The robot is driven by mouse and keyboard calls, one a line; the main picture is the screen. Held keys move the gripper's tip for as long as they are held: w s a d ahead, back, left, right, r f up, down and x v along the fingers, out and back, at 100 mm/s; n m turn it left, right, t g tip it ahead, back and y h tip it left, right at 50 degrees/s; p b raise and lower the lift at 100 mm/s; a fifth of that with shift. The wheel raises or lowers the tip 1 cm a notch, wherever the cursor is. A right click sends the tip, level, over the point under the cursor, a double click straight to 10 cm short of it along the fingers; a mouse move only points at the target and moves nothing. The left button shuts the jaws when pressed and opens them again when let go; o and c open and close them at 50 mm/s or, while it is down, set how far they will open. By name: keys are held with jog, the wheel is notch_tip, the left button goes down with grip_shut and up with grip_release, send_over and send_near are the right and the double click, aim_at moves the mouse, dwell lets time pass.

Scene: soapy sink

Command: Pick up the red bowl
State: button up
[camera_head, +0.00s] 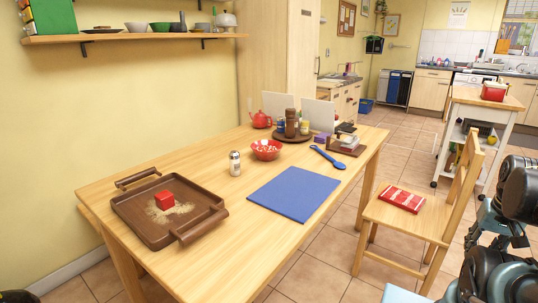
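The red bowl (267,154) stands upright on the wooden table (228,240), a little behind the blue mat and right of the salt shaker. Parts of my arm show at the lower right edge, well away from the bowl, beyond the chair. My gripper is not in view.
A blue mat (294,193), shaker (235,163) and brown tray (150,232) with a red block (164,200) lie nearby. A red teapot (261,120), dark round tray (293,138) and blue spoon (328,157) are behind or right. A chair (405,219) stands right.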

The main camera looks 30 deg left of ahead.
jog(key=shift+c, duration=0.4)
jog(key=w+a+r+t+y, duration=0.1)
jog(key=w+a+r, duration=1)
jog(key=w+r, duration=0.1)
jog(key=w+a+r+n+y, duration=0.1)
jog(key=w+a+r, duration=0.25)
jog(key=a, duration=0.45)
jog(key=w+a+r+y, duration=0.15)
jog(key=w+a, duration=0.25)
jog(key=a, duration=0.4)
jog(key=y, duration=0.2)
send_over(281, 147)
jog(key=s+d, duration=0.2)
jog(key=d, duration=0.1)
jog(key=shift+n, duration=0.3)
jog(key=f, duration=0.7)
jog(key=shift+w+a, duration=0.1)
jog(key=shift+w, duration=0.15)
jog(key=shift+x, duration=2.95)
jog(key=shift+s, duration=0.2)
